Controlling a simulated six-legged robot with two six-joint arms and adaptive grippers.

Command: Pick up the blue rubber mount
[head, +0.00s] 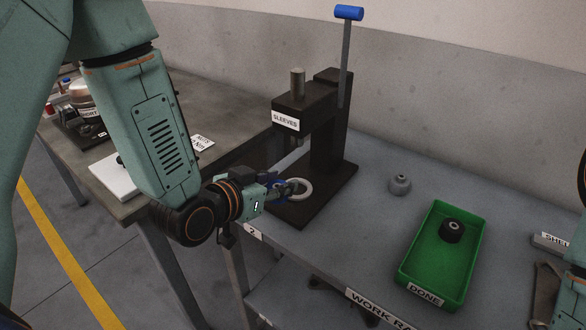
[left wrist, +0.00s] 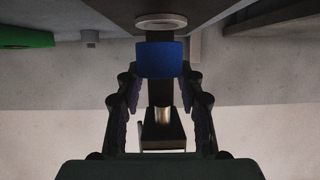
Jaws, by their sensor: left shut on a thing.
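The blue rubber mount (left wrist: 160,60) is between the fingertips of my left gripper (left wrist: 160,84) in the left wrist view. In the head view, my left gripper (head: 284,188) is shut on the mount (head: 277,184), and the fingers partly hide it. They are in front of the dark press (head: 330,140) labelled SLEEVES. A pale ring (head: 304,191) shows just beyond the mount, over the press base; it also shows in the left wrist view (left wrist: 160,18). I cannot tell whether the ring touches the mount. My right gripper is not clearly in view.
A green DONE tray (head: 408,272) holding a black round part (head: 452,230) is on the grey bench at right. A small grey part (head: 400,184) stands between press and tray. The press lever (head: 345,65) rises high. Another bench (head: 230,110) is at left.

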